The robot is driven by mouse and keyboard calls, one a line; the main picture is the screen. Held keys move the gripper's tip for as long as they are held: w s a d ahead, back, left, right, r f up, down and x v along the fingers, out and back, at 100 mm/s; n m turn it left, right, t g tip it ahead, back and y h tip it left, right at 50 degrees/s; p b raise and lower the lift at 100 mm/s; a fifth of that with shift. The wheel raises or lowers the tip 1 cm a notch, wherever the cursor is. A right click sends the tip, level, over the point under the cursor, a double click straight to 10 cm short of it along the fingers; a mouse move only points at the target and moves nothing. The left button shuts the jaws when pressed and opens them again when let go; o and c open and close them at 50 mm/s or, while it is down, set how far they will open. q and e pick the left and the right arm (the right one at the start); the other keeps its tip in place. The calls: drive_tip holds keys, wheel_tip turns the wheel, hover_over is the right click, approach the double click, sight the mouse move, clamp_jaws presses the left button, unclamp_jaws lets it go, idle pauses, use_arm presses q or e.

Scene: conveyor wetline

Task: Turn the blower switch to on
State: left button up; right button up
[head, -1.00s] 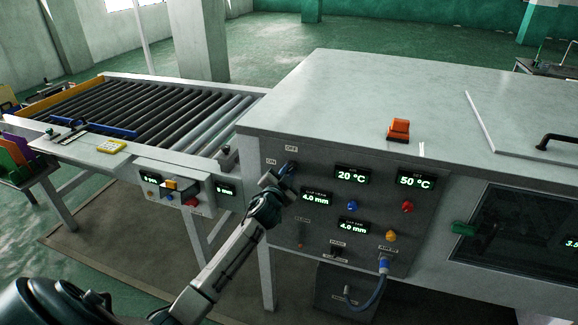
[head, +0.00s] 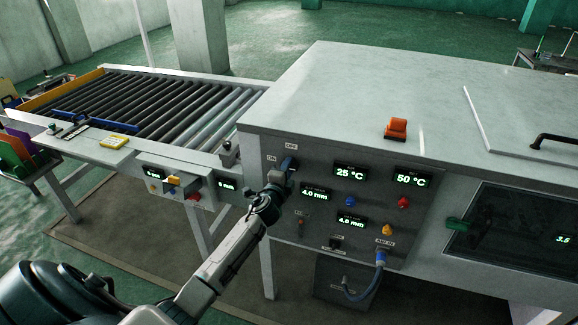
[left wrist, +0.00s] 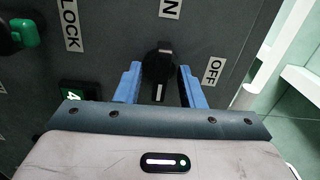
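The blower switch looks like a black rotary knob (left wrist: 158,66) on the dark control panel. ON is printed above it and OFF to its right in the left wrist view. A white mark shows at the knob's lower end there; I cannot tell which setting it stands for. My left gripper (left wrist: 161,85) has its two blue fingers on either side of the knob, apart, with a slim gap visible. In the head view my left gripper (head: 281,181) is at the panel's upper left and hides most of the knob. My right gripper is not in view.
The panel has lit displays (head: 351,172), coloured knobs and a blue plug (head: 381,257) with a cable. A green knob (left wrist: 24,32) sits beside the LOCK label. A roller conveyor (head: 150,110) is to the left. An orange switch (head: 396,129) is on top of the machine.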

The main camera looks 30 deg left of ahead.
use_arm(q)
drive_tip(key=v, duration=0.7)
idle(0.5)
idle(0.3)
drive_tip(key=s+f+n+g+h+b, duration=0.1)
drive_tip(key=s+f+n+g+b, duration=0.35)
drive_tip(key=f, duration=1.05)
drive_tip(key=s+f+g, duration=0.1)
drive_tip(key=s+f, duration=0.6)
drive_tip(key=f, duration=0.7)
drive_tip(key=s+f+n+g+h+b, duration=0.1)
drive_tip(key=s+f+n+g+b, duration=0.35)
drive_tip(key=f, duration=1.05)
drive_tip(key=s+d+f+n+g+b, duration=0.1)
drive_tip(key=s+d+f, duration=0.1)
drive_tip(key=s+f, duration=0.75)
drive_tip(key=s+d+f+n+g+b, duration=0.1)
drive_tip(key=s+d+f, duration=0.2)
drive_tip(key=s+f, duration=0.6)
drive_tip(key=s+d+f+n+g+b, duration=0.1)
drive_tip(key=s+f, duration=0.3)
drive_tip(key=s, duration=0.7)
drive_tip(key=s+d+f+n+g+h+b, duration=0.1)
drive_tip(key=s+d+f+n+g+b, duration=0.1)
drive_tip(key=s, duration=0.9)
wheel_tip(320, 180, down, 3)
drive_tip(key=shift+s+d+f+n+g+h, duration=0.15)
drive_tip(key=shift+d+n+g+h, duration=0.15)
drive_tip(key=shift+d+g, duration=0.6)
